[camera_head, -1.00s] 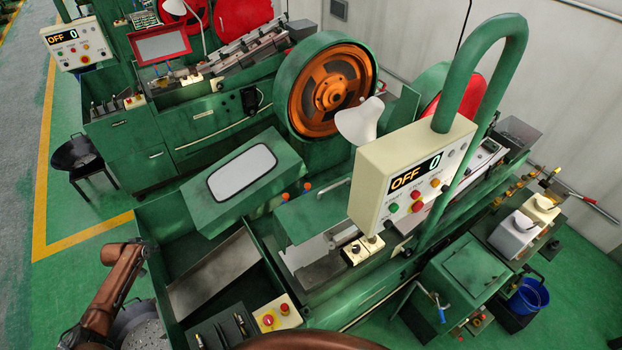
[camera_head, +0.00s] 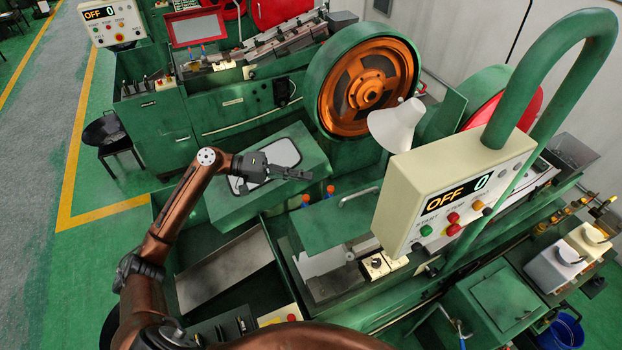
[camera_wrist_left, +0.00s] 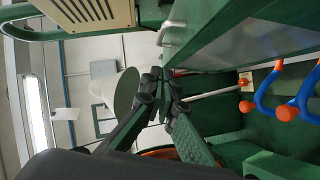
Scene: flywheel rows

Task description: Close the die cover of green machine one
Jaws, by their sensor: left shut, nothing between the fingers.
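The machine in front has a green cover panel (camera_head: 335,228) with a pale bar handle (camera_head: 360,196). Which part is the die cover is not marked; this panel appears to be it. The handle also shows in the left wrist view (camera_wrist_left: 171,30), beside a green panel (camera_wrist_left: 225,35). My left gripper (camera_head: 300,174) is shut and empty. It hovers above a green box with a pale window (camera_head: 280,153), to the left of the handle and apart from it. Its fingertips (camera_wrist_left: 164,72) meet in the left wrist view. My right gripper is out of view.
A cream control box (camera_head: 455,190) reading OFF 0 hangs from a green pipe at right. A white lamp (camera_head: 398,125) and an orange flywheel (camera_head: 368,88) stand behind. Blue pieces with orange ends (camera_wrist_left: 290,100) are near the gripper. A second machine is behind.

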